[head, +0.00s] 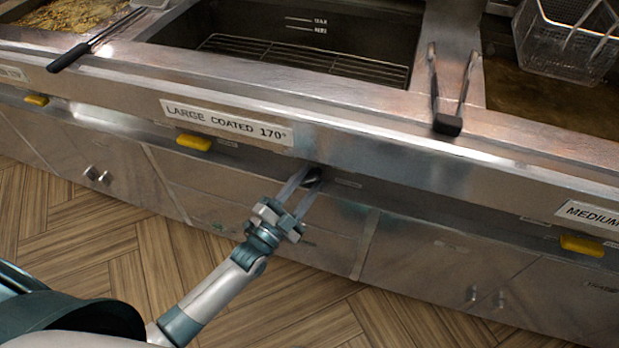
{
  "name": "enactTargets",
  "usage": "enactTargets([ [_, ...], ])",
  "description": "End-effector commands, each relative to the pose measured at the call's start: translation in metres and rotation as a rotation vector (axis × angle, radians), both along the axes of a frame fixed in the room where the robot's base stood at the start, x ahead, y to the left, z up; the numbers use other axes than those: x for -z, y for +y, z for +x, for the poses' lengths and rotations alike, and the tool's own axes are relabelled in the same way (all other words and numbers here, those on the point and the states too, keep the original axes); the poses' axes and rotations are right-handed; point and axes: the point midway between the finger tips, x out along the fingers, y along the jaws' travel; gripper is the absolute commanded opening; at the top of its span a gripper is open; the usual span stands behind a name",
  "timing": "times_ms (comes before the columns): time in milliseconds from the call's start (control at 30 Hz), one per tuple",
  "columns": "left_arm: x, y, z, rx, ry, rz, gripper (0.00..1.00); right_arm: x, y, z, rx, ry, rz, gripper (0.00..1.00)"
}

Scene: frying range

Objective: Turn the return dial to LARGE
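A small dark knob (312,178), which looks like the return dial, sits under the counter's front lip, right of the "LARGE COATED 170°" label (228,124). My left gripper (309,178) reaches up to it from below. Its two fingers are apart, one on each side of the knob, and hide much of it. I cannot tell whether they press on it. The dial's markings and pointer cannot be read. A "MEDIUM" label (592,216) is at the right edge. My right gripper is not in view.
Yellow handles (194,142) (582,245) stick out under the lip. Tongs (448,122) and a black-handled tool (68,57) lie on the steel counter. A fryer well (290,38) is behind, and a wire basket (566,45) is at upper right. The wooden floor in front is clear.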

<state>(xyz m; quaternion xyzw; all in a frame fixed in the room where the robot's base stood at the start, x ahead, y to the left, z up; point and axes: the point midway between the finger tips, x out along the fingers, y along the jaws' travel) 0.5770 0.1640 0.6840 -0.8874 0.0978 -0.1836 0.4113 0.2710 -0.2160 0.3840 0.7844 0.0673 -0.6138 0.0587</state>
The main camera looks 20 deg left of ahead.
Motion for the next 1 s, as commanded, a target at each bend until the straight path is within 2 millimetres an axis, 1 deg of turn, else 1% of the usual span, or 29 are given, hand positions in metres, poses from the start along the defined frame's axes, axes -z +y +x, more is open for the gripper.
enactTargets([
  [133, -0.0019, -0.0021, 0.0055, 0.000, 0.000, 0.000, 0.36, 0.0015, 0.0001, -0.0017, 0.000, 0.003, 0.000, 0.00],
  [400, -0.0019, -0.0021, 0.0061, 0.000, 0.000, 0.000, 0.36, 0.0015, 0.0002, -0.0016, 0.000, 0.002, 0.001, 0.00],
  [433, -0.0019, -0.0021, 0.0061, 0.000, 0.000, 0.000, 0.34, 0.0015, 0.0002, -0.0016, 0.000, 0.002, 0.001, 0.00],
  [467, -0.0019, -0.0021, 0.0061, 0.000, 0.000, 0.000, 0.26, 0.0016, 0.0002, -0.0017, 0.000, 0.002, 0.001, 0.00],
  [500, -0.0018, -0.0021, 0.0060, 0.000, 0.000, 0.000, 0.17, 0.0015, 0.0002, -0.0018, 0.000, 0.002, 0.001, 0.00],
  [567, -0.0018, -0.0021, 0.0060, 0.000, 0.000, 0.000, 0.02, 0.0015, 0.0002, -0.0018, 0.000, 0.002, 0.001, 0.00],
  [600, -0.0018, -0.0021, 0.0060, 0.000, 0.000, 0.000, 0.00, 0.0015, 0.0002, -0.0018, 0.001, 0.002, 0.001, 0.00],
  [1000, -0.0011, -0.0020, 0.0059, 0.000, 0.002, -0.038, 0.00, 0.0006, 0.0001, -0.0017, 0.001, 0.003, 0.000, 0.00],
])
